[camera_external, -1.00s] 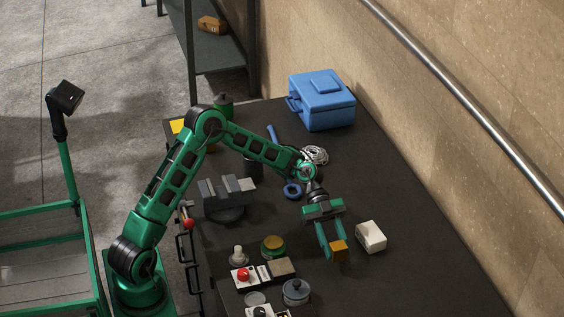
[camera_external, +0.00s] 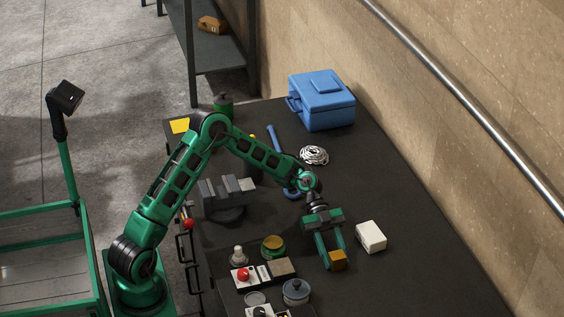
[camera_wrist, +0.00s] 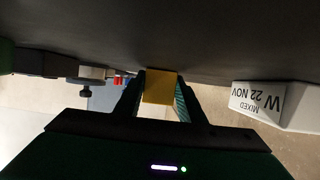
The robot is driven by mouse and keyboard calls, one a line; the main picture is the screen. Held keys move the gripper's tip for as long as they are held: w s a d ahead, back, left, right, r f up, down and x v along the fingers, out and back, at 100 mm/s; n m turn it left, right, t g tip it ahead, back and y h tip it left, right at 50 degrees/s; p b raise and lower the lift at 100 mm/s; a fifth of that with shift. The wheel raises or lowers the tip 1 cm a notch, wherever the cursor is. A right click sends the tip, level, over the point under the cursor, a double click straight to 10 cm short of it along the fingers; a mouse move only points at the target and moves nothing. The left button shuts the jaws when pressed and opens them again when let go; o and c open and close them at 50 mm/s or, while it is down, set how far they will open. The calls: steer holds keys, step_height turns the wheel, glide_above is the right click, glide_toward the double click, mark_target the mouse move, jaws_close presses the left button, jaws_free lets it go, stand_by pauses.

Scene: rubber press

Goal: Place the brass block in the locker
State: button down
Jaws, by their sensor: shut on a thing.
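The brass block (camera_external: 338,258) is a small golden cube between the fingertips of my gripper (camera_external: 336,263), over the right part of the dark workbench. In the wrist view the brass block (camera_wrist: 160,86) shows square-on between the two fingers, which are shut on it. I cannot tell from these views whether it touches the bench top or hangs just above it. No locker can be clearly made out. Black handles (camera_external: 184,247) show on the bench's left side, but I cannot tell what they belong to.
A white box (camera_external: 370,237) stands just right of the block. A control box with a red button (camera_external: 243,274), a green-and-brass round part (camera_external: 273,246) and a lidded pot (camera_external: 296,291) lie left. A vise (camera_external: 226,193), wire coil (camera_external: 314,155) and blue toolbox (camera_external: 321,98) are further back.

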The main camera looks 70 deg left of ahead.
steer(key=c, duration=1.2)
jaws_free()
steer(key=shift+r, duration=0.35)
steer(key=v, duration=1.2)
steer(key=shift+r, duration=0.2)
